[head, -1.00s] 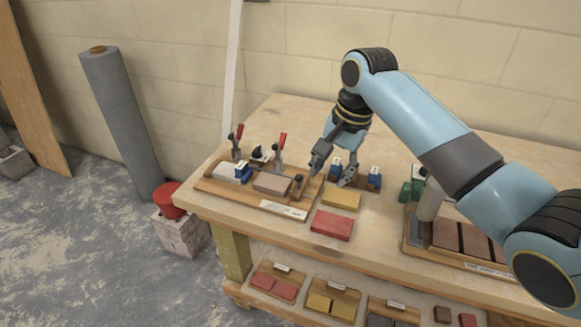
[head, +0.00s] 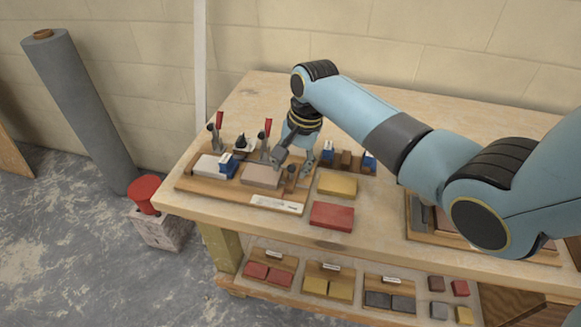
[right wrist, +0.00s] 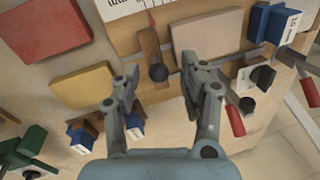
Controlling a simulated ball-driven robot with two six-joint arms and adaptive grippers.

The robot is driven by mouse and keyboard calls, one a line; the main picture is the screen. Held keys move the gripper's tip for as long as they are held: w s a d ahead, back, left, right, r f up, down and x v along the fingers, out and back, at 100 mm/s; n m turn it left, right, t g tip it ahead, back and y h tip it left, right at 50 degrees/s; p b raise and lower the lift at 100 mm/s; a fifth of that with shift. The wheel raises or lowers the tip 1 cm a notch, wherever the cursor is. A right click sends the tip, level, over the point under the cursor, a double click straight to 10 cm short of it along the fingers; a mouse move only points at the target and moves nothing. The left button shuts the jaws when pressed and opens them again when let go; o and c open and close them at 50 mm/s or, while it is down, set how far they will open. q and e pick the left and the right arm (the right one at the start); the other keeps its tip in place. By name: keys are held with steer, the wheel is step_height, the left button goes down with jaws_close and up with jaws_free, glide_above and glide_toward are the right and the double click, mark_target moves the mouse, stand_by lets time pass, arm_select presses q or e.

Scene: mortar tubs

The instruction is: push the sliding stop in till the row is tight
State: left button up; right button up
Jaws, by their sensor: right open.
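The sliding stop, a brown wooden block with a dark round knob, shows in the right wrist view (right wrist: 150,43) and at the right end of the wooden fixture (head: 232,197) in the head view (head: 291,173). The row beside it has a grey-tan brick (head: 261,176), a blue block (head: 227,165) and a pale block (head: 206,166). In the wrist view a narrow gap seems to separate the stop from the tan brick (right wrist: 206,33). My right gripper (head: 293,162) is open above the stop; its fingertips (right wrist: 159,68) lie either side of the knob. My left gripper is out of view.
Two red-handled clamps (head: 267,130) stand behind the row. A yellow brick (head: 337,184) and a red brick (head: 332,216) lie right of the fixture. Blue-and-brown blocks (head: 346,160) stand behind them. Another fixture is partly hidden by my arm. Bricks on boards fill the lower shelf.

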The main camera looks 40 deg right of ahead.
mark_target(271, 174)
steer(key=shift+a+f, duration=0.1)
steer(key=shift+f, duration=0.7)
steer(key=shift+w, duration=0.1)
steer(key=c, duration=0.3)
jaws_close()
steer(key=w+a+b, duration=0.1)
steer(key=w+a, duration=0.2)
steer(key=shift+w, duration=0.15)
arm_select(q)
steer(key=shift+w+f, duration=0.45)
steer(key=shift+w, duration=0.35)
arm_select(e)
steer(key=shift+d, duration=0.1)
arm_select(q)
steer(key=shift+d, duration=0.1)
